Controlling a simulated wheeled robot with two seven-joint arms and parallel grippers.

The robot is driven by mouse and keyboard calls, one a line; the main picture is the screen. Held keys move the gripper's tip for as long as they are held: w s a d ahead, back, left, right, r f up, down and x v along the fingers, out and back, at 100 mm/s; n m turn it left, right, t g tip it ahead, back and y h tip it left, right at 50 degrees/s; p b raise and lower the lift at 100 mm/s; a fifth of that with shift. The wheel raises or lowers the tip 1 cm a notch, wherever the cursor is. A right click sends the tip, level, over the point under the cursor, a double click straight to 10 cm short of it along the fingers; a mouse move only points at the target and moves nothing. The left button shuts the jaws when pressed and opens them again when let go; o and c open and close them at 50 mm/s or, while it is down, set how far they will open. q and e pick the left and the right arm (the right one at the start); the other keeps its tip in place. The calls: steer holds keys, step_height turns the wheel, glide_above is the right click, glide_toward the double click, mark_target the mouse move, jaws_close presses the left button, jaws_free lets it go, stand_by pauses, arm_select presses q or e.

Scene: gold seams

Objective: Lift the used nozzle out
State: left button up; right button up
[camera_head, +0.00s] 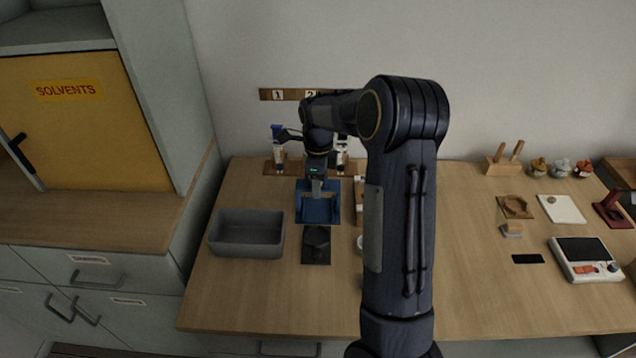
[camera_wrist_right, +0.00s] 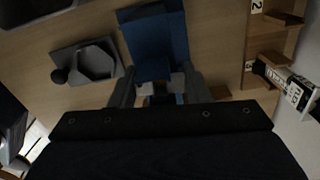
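My right gripper (camera_head: 317,192) points down over the blue holder (camera_head: 318,214) near the back of the bench. In the right wrist view its two fingers (camera_wrist_right: 160,78) stand apart. The blue holder (camera_wrist_right: 152,40) lies beyond them. Small grey and dark parts (camera_wrist_right: 174,83) show between the fingers, but I cannot tell whether one is the used nozzle. I see no nozzle clearly in either view. My left gripper is not in view.
A grey open bin (camera_head: 247,251) stands left of the holder. A dark pad with a dark block (camera_head: 316,243) lies in front; it also shows in the wrist view (camera_wrist_right: 88,62). A numbered rack with bottles stands behind. A scale (camera_head: 586,262) is at right.

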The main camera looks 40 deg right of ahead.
steer(key=shift+r, duration=0.1)
steer(key=shift+r+p, duration=3.45)
steer(key=shift+r, duration=0.75)
